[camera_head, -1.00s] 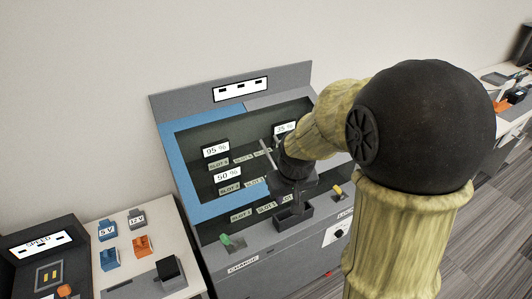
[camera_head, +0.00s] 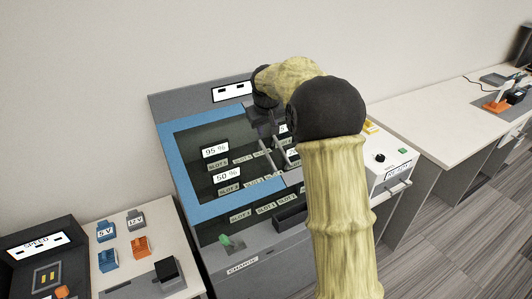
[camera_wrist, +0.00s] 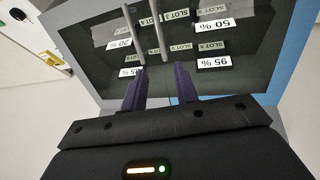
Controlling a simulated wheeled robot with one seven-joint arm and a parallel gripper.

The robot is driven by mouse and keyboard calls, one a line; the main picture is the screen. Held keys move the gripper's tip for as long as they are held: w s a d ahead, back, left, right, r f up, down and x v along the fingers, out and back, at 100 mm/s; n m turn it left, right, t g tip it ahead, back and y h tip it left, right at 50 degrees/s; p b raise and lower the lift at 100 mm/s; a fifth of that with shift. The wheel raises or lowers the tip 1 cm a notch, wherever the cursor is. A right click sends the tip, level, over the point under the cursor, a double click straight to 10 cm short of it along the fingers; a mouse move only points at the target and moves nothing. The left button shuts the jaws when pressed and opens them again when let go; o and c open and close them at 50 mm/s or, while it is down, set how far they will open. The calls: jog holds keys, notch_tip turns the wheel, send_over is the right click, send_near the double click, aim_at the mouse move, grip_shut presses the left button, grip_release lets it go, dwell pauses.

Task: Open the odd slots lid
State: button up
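The charger cabinet has a dark see-through cover in two halves. The blue-framed lid (camera_head: 182,165) is on the left in the head view and shows at right in the wrist view (camera_wrist: 285,65); the grey-framed half is largely hidden by my arm. Two thin upright handle bars stand close together at the middle, one left (camera_wrist: 133,30) and one right (camera_wrist: 159,30) in the wrist view. My gripper (camera_wrist: 160,67) is open and empty, its purple fingers pointing at the bars' near ends. I cannot tell whether they touch. Both lids look closed.
Slot labels and percent signs, such as the 95 % sign (camera_head: 215,150), show behind the cover. A green switch (camera_head: 231,242) is on the cabinet front. A white box with a knob (camera_head: 380,158) stands to the right, and a table with coloured plugs (camera_head: 141,246) to the left.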

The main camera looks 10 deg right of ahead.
aim_at(266, 151)
jog(key=shift+f, duration=0.1)
jog(key=p+x, duration=0.2)
jog(key=x, duration=1.4)
jog(key=shift+w+a+f+p, duration=0.1)
jog(key=shift+f+p, duration=0.05)
jog(key=shift+p, duration=0.25)
jog(key=shift+w+f, duration=0.15)
jog(key=shift+f, duration=0.3)
grip_shut()
